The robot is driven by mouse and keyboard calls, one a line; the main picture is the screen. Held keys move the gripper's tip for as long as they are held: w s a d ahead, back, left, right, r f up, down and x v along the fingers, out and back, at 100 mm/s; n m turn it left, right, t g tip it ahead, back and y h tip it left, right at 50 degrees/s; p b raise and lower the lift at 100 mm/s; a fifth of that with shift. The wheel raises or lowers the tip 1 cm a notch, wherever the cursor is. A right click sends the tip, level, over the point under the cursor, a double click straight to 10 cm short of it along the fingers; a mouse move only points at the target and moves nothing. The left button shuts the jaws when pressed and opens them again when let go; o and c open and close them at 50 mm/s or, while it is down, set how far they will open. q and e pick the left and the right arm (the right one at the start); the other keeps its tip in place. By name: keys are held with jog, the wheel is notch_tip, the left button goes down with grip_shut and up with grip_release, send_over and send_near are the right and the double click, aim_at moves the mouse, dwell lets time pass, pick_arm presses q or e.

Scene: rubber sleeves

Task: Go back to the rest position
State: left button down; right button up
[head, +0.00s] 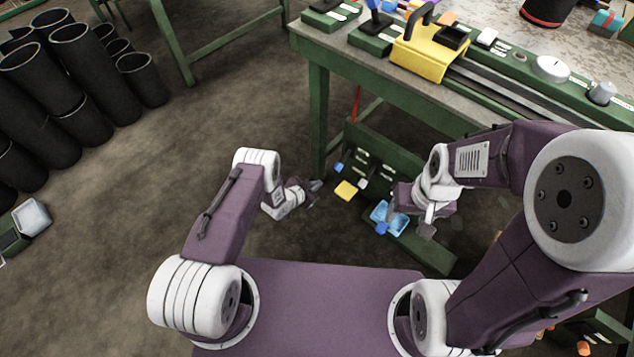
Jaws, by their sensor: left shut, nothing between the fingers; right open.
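My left arm reaches forward over the bare floor, left of the table leg. Its small gripper (314,187) is shut with nothing in it and stays clear of the table. My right arm is bent in front of the table. Its gripper (411,222) is open and low, close to a blue container on the green lower shelf. I cannot tell whether it touches the container. No rubber sleeve can be made out in either gripper.
A green workbench (312,48) with a yellow holder (425,60) stands ahead on the right. Its lower shelf (437,263) carries a blue container (381,212) and a yellow block (346,190). Black tubes (75,55) stand at left. The floor (190,150) between is clear.

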pick_arm(q)
jog(key=w+a+r+t, duration=0.1)
jog(key=w+r, duration=0.4)
jog(key=r, duration=0.6)
jog(key=w+a+r+t, duration=0.15)
jog(key=w+r, duration=0.25)
jog(key=r, duration=0.6)
jog(key=w+r+t, duration=0.2)
jog(key=w+r, duration=0.3)
jog(key=r, duration=0.6)
jog(key=s+a+r+n+y, duration=0.25)
jog(key=s+a+r, duration=0.2)
jog(key=r, duration=0.35)
jog(key=s+a+r+n+g+y, duration=0.2)
jog(key=s+a+n+g+y, duration=0.15)
jog(key=s, duration=0.65)
jog(key=s+a+f+n+g, duration=0.15)
jog(key=s+f+g, duration=0.3)
jog(key=s, duration=0.75)
jog(key=s+a+f+n+g, duration=0.15)
jog(key=s+f+g, duration=0.35)
jog(key=s, duration=0.7)
notch_tip(320, 180, up, 29)
jog(key=d+p, duration=0.1)
jog(key=p, duration=2.9)
jog(key=shift+s+r, duration=0.15)
jog(key=shift+s, duration=0.3)
